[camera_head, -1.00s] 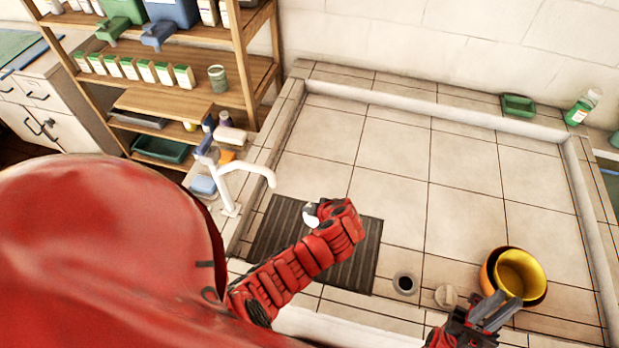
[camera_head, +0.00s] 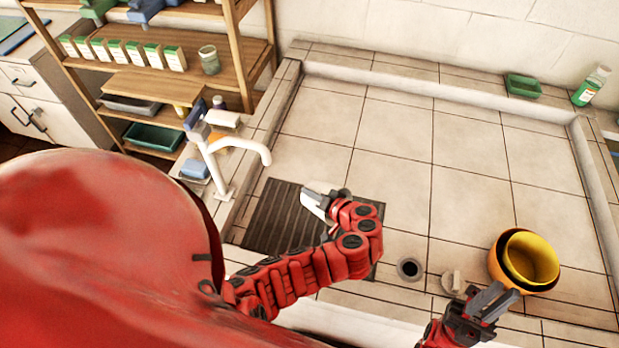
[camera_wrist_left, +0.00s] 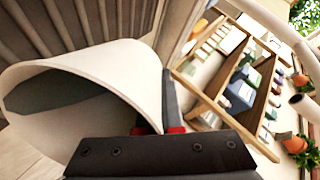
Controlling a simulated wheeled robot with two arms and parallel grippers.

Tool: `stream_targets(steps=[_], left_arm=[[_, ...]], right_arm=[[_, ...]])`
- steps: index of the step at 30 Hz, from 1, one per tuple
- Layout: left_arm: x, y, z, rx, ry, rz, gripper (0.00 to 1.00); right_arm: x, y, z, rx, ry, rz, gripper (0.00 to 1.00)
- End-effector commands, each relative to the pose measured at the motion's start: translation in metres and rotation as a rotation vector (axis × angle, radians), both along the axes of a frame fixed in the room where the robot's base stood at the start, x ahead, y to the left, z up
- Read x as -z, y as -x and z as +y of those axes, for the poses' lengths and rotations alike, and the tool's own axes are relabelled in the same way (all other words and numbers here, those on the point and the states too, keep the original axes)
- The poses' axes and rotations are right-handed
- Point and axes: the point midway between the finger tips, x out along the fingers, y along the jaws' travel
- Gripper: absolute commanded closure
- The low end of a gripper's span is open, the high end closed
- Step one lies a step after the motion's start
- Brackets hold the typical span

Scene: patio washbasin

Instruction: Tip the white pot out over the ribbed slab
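The white pot (camera_head: 314,205) is in my left gripper (camera_head: 332,196), above the ribbed slab (camera_head: 277,222). In the left wrist view the white pot (camera_wrist_left: 135,75) is tilted onto its side, its mouth facing left and its inside dark grey-green. A finger of my left gripper (camera_wrist_left: 160,115) stands against its wall near the rim. The ribbed slab also shows behind it in the left wrist view (camera_wrist_left: 60,22). My right gripper (camera_head: 495,299) has its fingers a little apart and holds nothing visible. It is just in front of the nested yellow and orange pots.
A white tap (camera_head: 235,148) stands left of the slab. A drain hole (camera_head: 410,269) and a small pale object (camera_head: 453,281) lie right of it. The yellow pot (camera_head: 535,257) sits inside the orange one at the right. The tiled basin's middle and back are clear.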

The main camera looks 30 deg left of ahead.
Motion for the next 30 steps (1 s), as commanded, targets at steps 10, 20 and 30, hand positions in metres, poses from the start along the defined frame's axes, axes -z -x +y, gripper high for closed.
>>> stream_targets(steps=[10,20,30], left_arm=[[0.007,0.003,-0.012,0.002,-0.160,-0.034,1.00],[0.000,0.008,-0.034,-0.002,-0.417,-0.094,1.00],[-0.007,0.011,-0.049,0.000,-0.570,-0.132,1.00]], right_arm=[[0.030,0.000,0.000,0.000,0.000,0.000,0.84],[0.046,0.000,0.000,0.000,0.000,0.000,0.84],[0.058,0.000,0.000,0.000,0.000,0.000,0.84]])
